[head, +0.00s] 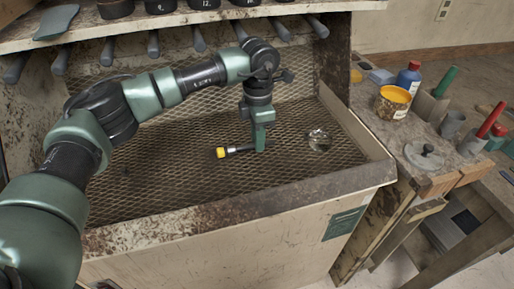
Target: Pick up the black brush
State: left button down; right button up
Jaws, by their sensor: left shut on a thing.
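The black brush (238,150) is a short dark rod with a yellow end pointing left. It is at the fingers of my left gripper (260,149), over the mesh floor of the bench. The gripper points down and is shut on it. The fingers hide part of the brush, and I cannot tell whether it touches the mesh. My right gripper is not in view.
A clear, shiny item (319,139) lies on the mesh tray (180,180), right of the gripper. The tray has a raised front rim (240,203). Rollers (153,43) hang under the shelf above. A yellow tub (392,102) and a blue bottle (409,77) stand on the right-hand bench.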

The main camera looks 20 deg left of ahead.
pick_arm(q)
notch_tip(320, 180, up, 17)
jog(key=b, duration=0.1)
jog(key=shift+f+b, duration=0.15)
jog(key=shift+b, duration=0.15)
dwell(0.6)
